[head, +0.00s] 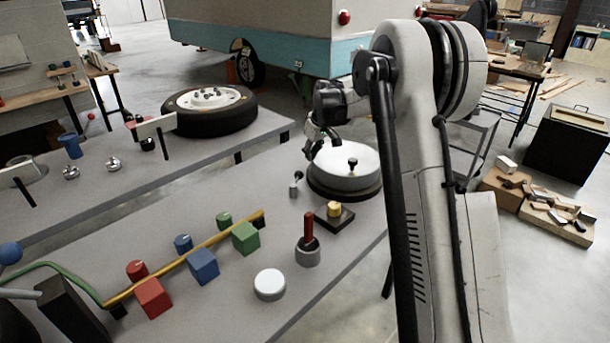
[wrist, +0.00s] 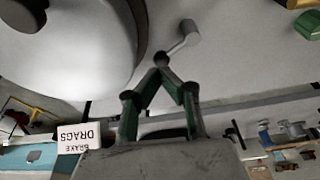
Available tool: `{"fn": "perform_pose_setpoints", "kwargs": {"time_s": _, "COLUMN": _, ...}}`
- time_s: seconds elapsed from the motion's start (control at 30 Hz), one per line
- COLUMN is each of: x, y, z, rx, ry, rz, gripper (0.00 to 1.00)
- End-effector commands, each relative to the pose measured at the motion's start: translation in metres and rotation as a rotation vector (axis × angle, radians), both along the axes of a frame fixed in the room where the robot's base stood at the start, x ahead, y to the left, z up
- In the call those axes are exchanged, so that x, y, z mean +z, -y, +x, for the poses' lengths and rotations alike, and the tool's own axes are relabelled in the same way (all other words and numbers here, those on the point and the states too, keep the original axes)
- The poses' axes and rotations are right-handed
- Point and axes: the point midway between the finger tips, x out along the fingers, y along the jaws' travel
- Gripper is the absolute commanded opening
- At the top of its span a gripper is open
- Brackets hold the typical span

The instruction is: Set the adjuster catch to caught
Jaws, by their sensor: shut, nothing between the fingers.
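A small grey lever, likely the adjuster catch (head: 296,183), stands on the bench just left of the white drum (head: 343,165). In the wrist view, a grey cranked lever (wrist: 183,38) with a blocky end appears beside the drum (wrist: 75,50). My gripper (head: 314,150) is at the drum's upper left edge in the head view, partly hidden by my arm. In the wrist view my gripper (wrist: 162,62) is shut and empty. Its closed tips overlap the lever's narrow end; I cannot tell whether they touch.
A yellow knob (head: 333,209) on a dark base, a red handle (head: 308,228) and a white disc (head: 269,284) stand nearby. Coloured blocks line a yellow bar (head: 190,262). A wheel (head: 210,108) lies on the back bench. A "BRAKE DRAGS" sign (wrist: 77,138) appears upside down.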

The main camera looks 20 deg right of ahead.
Motion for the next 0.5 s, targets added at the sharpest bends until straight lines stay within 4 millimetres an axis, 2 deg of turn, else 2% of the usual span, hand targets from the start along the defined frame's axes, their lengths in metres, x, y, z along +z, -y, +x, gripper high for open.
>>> {"fn": "perform_pose_setpoints", "kwargs": {"time_s": 0.27, "x": -0.005, "y": -0.001, "z": 0.001, "rx": 0.000, "ry": 0.000, "rz": 0.000, "gripper": 0.00}}
{"fn": "perform_pose_setpoints", "kwargs": {"time_s": 0.5, "x": -0.037, "y": -0.004, "z": 0.011, "rx": 0.000, "ry": 0.000, "rz": -0.001, "gripper": 0.00}}
